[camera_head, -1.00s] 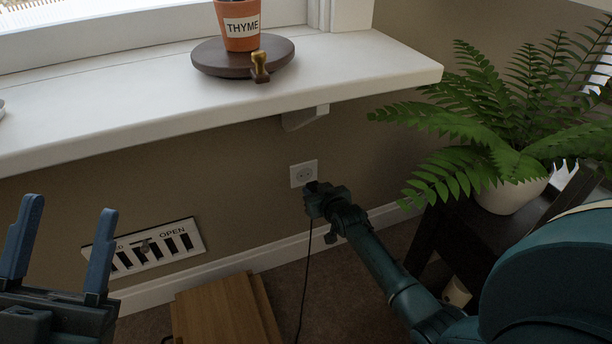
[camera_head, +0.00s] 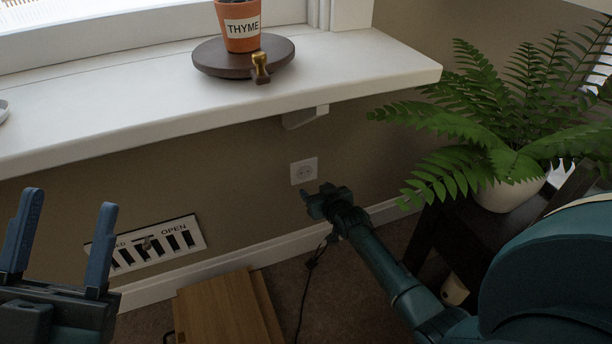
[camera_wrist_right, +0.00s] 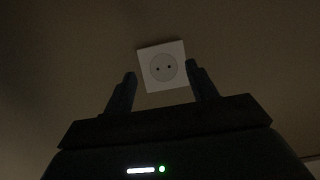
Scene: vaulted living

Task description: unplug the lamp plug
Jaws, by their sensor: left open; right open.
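The white wall socket (camera_head: 304,170) is empty, with its two holes bare; it also shows in the right wrist view (camera_wrist_right: 162,67). My right gripper (camera_head: 318,194) is open and empty just below and in front of the socket, and its open fingers also flank the socket in the right wrist view (camera_wrist_right: 160,85). A dark cord (camera_head: 308,272) lies loosely on the floor below my right arm. Its upper end is near or behind my arm, and I cannot clearly make out the plug. My left gripper (camera_head: 70,200) is open and empty at the far left.
A white sill (camera_head: 350,70) juts out above the socket, bearing a round dark board (camera_head: 215,60) with a thyme pot (camera_head: 238,30) and a brass-topped stamp (camera_head: 260,68). A fern (camera_head: 490,130) stands right. A wooden box (camera_head: 220,310) and a floor-level vent (camera_head: 150,245) are below left.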

